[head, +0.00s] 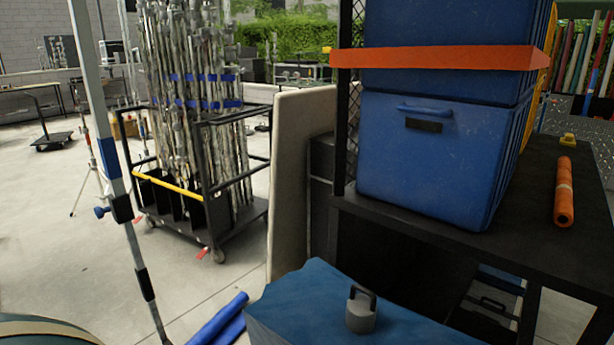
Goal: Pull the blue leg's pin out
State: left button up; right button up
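A slim metal pole (140,255) with a blue band (109,157) and dark collars stands at the left, slightly tilted. A small blue knob (101,211) sticks out to the left of its dark collar (122,209). I cannot tell whether this is the blue leg, and I cannot make out a pin for certain. Neither of my grippers is in view.
A cart (212,215) of upright metal stands is behind the pole. A blue-covered box (300,300) with a grey handled weight (360,314) is in front. Blue crates (435,165) sit on a black shelf (450,240). Blue rolls (218,322) lie on the floor.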

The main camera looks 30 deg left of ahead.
aim_at(100, 212)
jog(key=j+u, duration=0.1)
jog(key=u, duration=2.15)
jog(key=j, duration=0.1)
